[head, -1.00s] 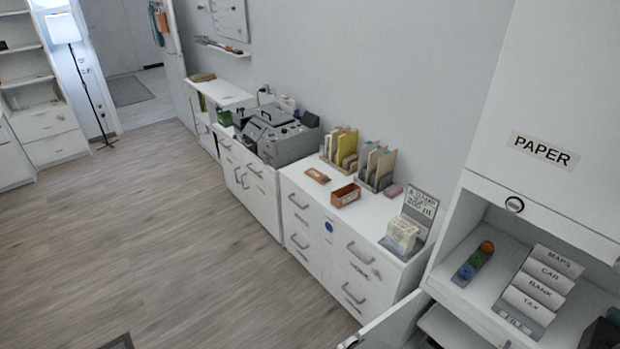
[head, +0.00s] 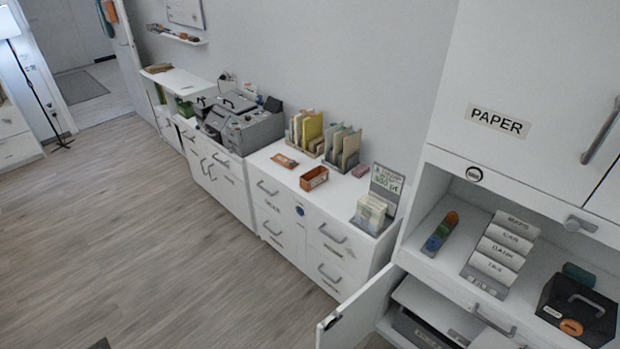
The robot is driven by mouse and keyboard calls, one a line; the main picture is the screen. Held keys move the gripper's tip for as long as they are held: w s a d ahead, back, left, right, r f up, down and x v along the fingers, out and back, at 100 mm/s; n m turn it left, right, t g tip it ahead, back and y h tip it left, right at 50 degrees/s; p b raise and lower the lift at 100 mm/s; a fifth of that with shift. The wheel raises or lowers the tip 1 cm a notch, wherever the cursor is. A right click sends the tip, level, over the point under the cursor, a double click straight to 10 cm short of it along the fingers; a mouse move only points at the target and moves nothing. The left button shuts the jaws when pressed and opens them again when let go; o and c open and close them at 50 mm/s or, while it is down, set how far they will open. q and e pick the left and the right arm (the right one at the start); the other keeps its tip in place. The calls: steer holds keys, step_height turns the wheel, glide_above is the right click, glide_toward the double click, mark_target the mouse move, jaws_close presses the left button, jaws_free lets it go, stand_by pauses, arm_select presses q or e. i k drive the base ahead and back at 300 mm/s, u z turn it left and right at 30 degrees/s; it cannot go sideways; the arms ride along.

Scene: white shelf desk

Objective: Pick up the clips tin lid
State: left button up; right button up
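An open orange-brown tin (head: 314,178) stands on the white cabinet top in the head view. A flat orange-brown piece (head: 285,160), which looks like its lid, lies apart from it to the left, near the front edge of the same top. It has a small pale label too small to read. Neither of my grippers is in view.
File holders (head: 307,130) stand behind the tin, a card stand (head: 373,205) to its right. A grey machine (head: 240,122) is to the left. An open cabinet door (head: 355,308) juts out in front of the desk. A black cash box (head: 579,308) sits right.

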mark_target(288, 161)
steer(key=u, duration=0.15)
steer(key=k, duration=0.4)
steer(key=u, duration=1.05)
steer(key=i, duration=1.85)
steer(key=z, duration=0.15)
